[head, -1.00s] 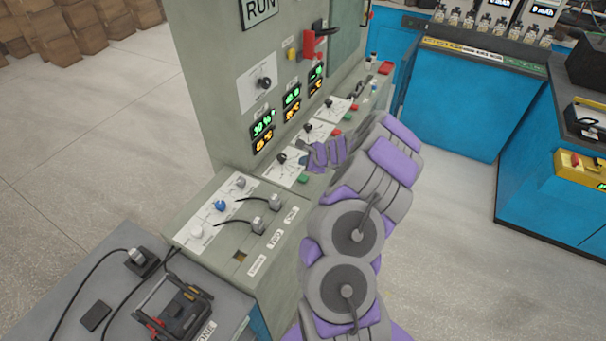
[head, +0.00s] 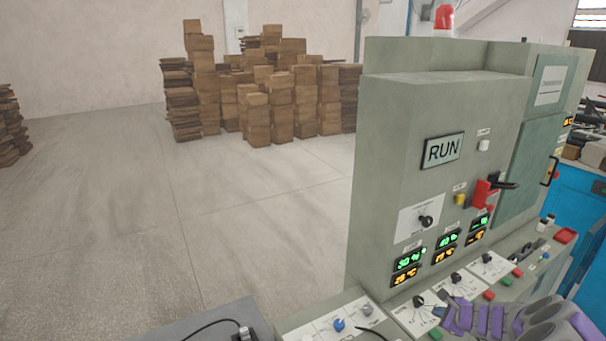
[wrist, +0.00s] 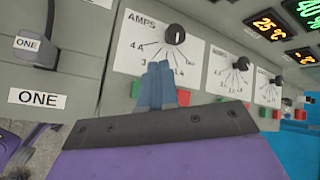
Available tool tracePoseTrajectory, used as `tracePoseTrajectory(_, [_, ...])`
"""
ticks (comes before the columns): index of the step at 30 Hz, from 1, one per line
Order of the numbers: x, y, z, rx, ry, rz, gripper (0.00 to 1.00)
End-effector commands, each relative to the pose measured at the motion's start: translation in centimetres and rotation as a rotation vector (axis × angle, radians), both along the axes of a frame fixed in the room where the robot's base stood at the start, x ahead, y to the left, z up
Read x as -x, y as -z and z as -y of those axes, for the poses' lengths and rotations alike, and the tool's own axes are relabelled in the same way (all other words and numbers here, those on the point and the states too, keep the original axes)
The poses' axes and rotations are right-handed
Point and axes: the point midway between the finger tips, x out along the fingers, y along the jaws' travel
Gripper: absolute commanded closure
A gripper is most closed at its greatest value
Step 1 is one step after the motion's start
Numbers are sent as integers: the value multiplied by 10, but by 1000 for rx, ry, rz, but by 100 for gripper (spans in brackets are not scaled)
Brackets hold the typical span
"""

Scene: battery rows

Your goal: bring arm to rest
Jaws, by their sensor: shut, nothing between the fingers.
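My purple and grey arm shows at the lower right of the head view, in front of the sloped control desk. My gripper (wrist: 157,85) shows in the wrist view with its blue-grey fingers together and nothing between them. The fingertips are just below a black AMPS knob (wrist: 174,34) on a white dial plate. I cannot tell whether they touch the panel. In the head view the gripper end (head: 452,318) is near the AMPS dials.
The grey-green control cabinet (head: 385,160) with a RUN sign (head: 443,150) stands at the right. Red and green buttons line the desk. Stacked brown boxes (head: 282,100) stand far back. The floor (head: 250,220) left of the cabinet is clear.

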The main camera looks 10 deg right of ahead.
Motion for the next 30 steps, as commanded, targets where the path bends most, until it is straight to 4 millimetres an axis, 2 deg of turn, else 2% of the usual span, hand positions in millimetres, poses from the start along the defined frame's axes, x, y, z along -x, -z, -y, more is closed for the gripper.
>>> tracePoseTrajectory(2, [-11, -20, -27, 11, -81, 22, 100])
tracePoseTrajectory(5, [-24, -55, -80, 37, -236, 59, 100])
tracePoseTrajectory(7, [-29, -82, -122, 62, -363, 87, 100])
tracePoseTrajectory(11, [-20, -127, -201, 118, -609, 125, 100])
tracePoseTrajectory(12, [-13, -138, -224, 137, -685, 133, 100])
tracePoseTrajectory(14, [-1, -156, -255, 170, -795, 144, 100])
tracePoseTrajectory(15, [10, -164, -276, 191, -871, 146, 100])
tracePoseTrajectory(18, [41, -184, -320, 248, -1049, 149, 100])
tracePoseTrajectory(21, [80, -197, -356, 306, -1222, 139, 100])
tracePoseTrajectory(25, [134, -208, -389, 392, -1431, 107, 100])
tracePoseTrajectory(30, [209, -211, -410, 502, -1676, 30, 100])
